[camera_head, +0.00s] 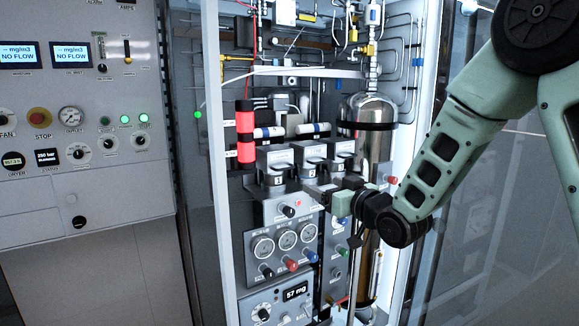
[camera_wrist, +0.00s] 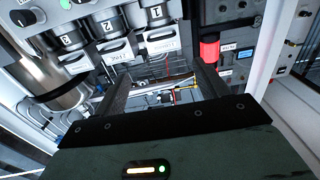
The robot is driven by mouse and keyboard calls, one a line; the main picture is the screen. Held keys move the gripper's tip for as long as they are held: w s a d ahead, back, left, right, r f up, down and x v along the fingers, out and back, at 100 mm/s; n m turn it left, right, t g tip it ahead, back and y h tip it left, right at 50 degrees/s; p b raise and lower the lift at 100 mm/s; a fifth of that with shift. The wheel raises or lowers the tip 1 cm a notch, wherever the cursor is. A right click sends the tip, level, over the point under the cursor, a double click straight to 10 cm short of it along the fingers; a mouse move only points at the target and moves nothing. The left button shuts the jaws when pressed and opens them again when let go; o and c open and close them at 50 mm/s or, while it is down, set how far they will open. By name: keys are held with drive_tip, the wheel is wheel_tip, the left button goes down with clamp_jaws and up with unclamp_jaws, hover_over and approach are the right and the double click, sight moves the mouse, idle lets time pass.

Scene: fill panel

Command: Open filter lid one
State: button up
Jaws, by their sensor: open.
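Filter lid one (camera_head: 277,178), dark and grey with a "1" mark, is the leftmost and nearest of three similar lids in the cabinet in the head view. It also shows upside down in the wrist view (camera_wrist: 158,16), above the fingers. It looks closed. My gripper (camera_head: 332,199) is to the right of lid one and slightly lower, in front of the panel. In the wrist view my gripper (camera_wrist: 161,77) has its two fingers spread, with only background between them. It does not touch lid one. The fingertips are small and partly unclear in the head view.
Lid two (camera_wrist: 107,27) and lid three (camera_wrist: 70,40) sit beside lid one. A steel cylinder (camera_head: 369,120) stands behind at the right. A red-lit column (camera_head: 245,135) is to the left. Gauges (camera_head: 286,239) and knobs lie below. The white cabinet frame (camera_head: 214,110) bounds the left.

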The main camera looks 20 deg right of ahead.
sight(288, 168)
drive_tip(key=p+x, duration=0.6)
drive_tip(key=x, duration=0.9)
drive_tip(key=shift+w+a+p, duration=0.15)
drive_tip(key=shift+p, duration=0.2)
drive_tip(key=shift+w+a+f, duration=0.1)
drive_tip(key=shift+w+a, duration=0.05)
drive_tip(key=shift+w, duration=0.3)
